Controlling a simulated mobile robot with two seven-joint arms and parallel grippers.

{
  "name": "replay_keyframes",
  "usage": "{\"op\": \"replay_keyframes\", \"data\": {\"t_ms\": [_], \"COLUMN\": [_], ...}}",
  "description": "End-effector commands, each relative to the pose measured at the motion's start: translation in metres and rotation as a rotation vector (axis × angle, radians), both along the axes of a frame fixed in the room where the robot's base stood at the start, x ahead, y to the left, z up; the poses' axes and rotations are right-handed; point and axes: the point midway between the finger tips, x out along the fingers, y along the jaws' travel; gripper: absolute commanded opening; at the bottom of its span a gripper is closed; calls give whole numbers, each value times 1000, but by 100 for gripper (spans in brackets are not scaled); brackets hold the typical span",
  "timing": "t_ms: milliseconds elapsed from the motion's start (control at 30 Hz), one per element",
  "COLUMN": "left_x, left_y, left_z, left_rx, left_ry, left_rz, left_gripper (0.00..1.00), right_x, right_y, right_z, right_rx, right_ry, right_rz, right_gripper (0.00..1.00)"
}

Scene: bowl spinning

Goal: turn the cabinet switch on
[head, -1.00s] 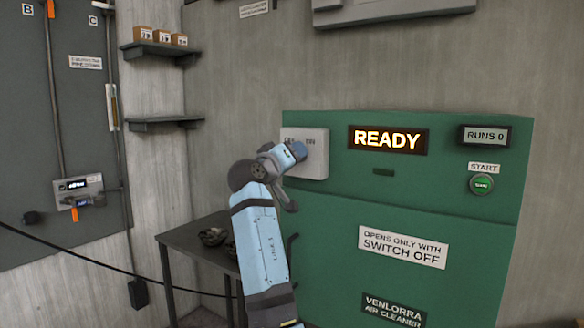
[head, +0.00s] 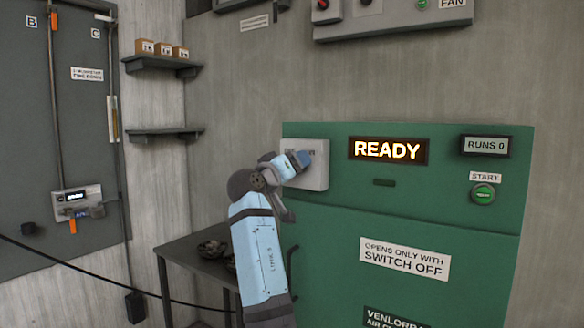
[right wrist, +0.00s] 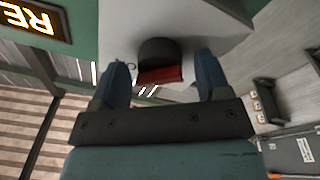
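The cabinet (head: 450,220) is green, with a lit READY display (head: 390,149). A pale grey switch box (head: 318,178) is on its upper left; it also fills the top of the right wrist view (right wrist: 215,25). There, a dark round switch knob (right wrist: 158,50) with a red grip part (right wrist: 160,76) lies between my right gripper's two blue fingers. My right gripper (right wrist: 161,68) is open, with a gap on each side of the knob. In the head view, the right gripper (head: 303,158) is in front of the box and hides the knob. My left gripper is not in view.
A green START button (head: 483,193) and a RUNS 0 display (head: 485,145) are at the cabinet's right. A FAN panel (head: 390,18) is on the wall above. A dark table (head: 190,250) stands left of the cabinet, below two shelves (head: 165,133).

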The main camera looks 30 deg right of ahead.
Motion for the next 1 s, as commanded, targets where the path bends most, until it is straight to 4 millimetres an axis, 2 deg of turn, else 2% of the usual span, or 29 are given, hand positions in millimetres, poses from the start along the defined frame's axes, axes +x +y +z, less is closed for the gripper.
{"op": "replay_keyframes", "data": {"t_ms": [167,267,700,833,1000], "left_x": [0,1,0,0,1], "left_y": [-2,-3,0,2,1], "left_z": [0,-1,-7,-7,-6], "left_rx": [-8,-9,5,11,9], "left_ry": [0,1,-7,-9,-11], "left_rz": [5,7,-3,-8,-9], "left_gripper": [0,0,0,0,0], "right_x": [-1,-4,-39,-47,-51], "right_y": [3,13,98,115,125], "right_z": [-2,-4,-16,-18,-19], "right_rx": [0,1,1,1,1], "right_ry": [1,2,1,1,0], "right_rz": [1,2,2,2,-1], "right_gripper": [70,70,70,70,70]}}
